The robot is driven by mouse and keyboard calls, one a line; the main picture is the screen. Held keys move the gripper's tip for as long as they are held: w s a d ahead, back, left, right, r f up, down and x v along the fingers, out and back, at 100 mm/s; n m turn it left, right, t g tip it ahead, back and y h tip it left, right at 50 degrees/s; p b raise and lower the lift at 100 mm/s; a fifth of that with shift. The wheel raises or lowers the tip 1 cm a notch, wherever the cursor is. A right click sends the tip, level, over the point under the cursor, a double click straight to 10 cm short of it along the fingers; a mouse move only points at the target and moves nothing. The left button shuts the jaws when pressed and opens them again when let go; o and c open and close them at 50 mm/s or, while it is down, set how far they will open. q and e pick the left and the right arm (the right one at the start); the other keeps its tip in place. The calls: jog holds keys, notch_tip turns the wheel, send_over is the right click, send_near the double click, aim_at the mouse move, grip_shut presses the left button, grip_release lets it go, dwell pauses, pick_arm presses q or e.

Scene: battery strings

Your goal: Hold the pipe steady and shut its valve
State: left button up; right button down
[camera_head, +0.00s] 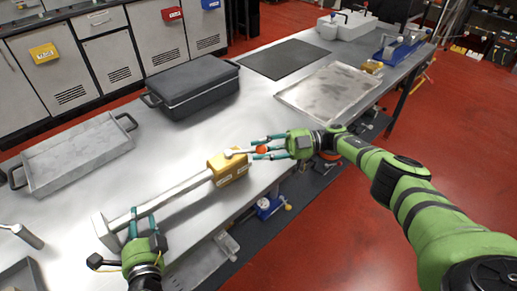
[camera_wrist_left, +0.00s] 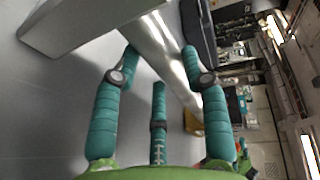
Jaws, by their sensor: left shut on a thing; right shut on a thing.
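A grey metal pipe (camera_head: 180,191) lies along the table's front, with a square block (camera_head: 106,232) at its near left end and a yellow valve body (camera_head: 222,168) at its far right end. A pale lever (camera_head: 240,152) with a red knob (camera_head: 261,149) points right from the valve's top. My left gripper (camera_head: 143,217) is shut on the pipe near the block; in the left wrist view the pipe (camera_wrist_left: 160,35) passes between its fingers (camera_wrist_left: 160,60). My right gripper (camera_head: 268,148) is shut on the lever at its red knob, its fingers partly covering the knob.
A black lidded case (camera_head: 192,85) and a grey tray (camera_head: 75,155) stand behind the pipe. A shallow metal tray (camera_head: 332,90) and a dark mat (camera_head: 284,59) lie farther right. A metal-handled tool (camera_head: 22,235) is at the left. The table's front edge runs close by the pipe.

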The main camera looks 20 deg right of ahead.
jog(key=shift+w+d+r, duration=0.1)
jog(key=shift+r, duration=0.15)
jog(key=c, duration=0.9)
grip_release()
jog(key=shift+c, duration=0.2)
jog(key=shift+f, duration=0.1)
notch_tip(320, 180, up, 10)
jog(key=shift+r, duration=0.1)
